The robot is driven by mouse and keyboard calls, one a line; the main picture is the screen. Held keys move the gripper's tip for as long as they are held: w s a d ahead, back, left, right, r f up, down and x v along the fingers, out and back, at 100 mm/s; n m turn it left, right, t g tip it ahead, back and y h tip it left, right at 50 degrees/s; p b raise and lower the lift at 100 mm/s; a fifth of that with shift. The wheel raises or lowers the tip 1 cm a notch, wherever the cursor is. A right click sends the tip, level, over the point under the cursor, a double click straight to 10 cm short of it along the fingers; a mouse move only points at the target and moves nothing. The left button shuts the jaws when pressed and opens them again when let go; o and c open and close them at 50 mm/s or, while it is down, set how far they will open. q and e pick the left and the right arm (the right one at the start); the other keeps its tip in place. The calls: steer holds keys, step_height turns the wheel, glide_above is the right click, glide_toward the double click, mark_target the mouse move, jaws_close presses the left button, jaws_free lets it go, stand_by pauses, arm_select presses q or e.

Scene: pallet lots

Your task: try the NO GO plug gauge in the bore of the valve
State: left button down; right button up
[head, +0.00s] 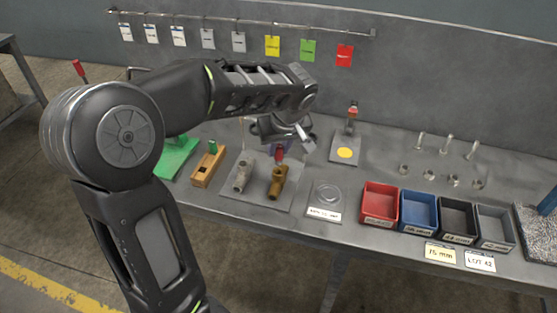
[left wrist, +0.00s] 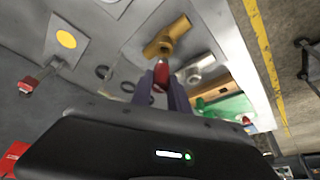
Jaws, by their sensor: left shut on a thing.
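My left gripper (head: 280,149) is shut on the red-handled plug gauge (head: 279,155), just above the brass valve (head: 278,184). In the left wrist view the red gauge (left wrist: 161,73) sits between the fingers (left wrist: 161,88), and its far end is close to the brass valve (left wrist: 168,37). I cannot tell whether the gauge touches or enters the bore. A silver-grey valve (head: 242,176) lies left of the brass one on the same grey plate (head: 262,201). My right gripper is not in view.
A wooden block (head: 207,169) holds a green-handled gauge (head: 213,147). A labelled plate with a ring (head: 327,195) lies right of the valves. Red (head: 380,205), blue (head: 419,212), black and grey bins line the front right. A red-topped tool (head: 352,112) stands behind a yellow disc (head: 345,153).

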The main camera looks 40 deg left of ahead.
arm_select(q)
steer(key=shift+r+p, duration=0.5)
steer(key=shift+r, duration=0.55)
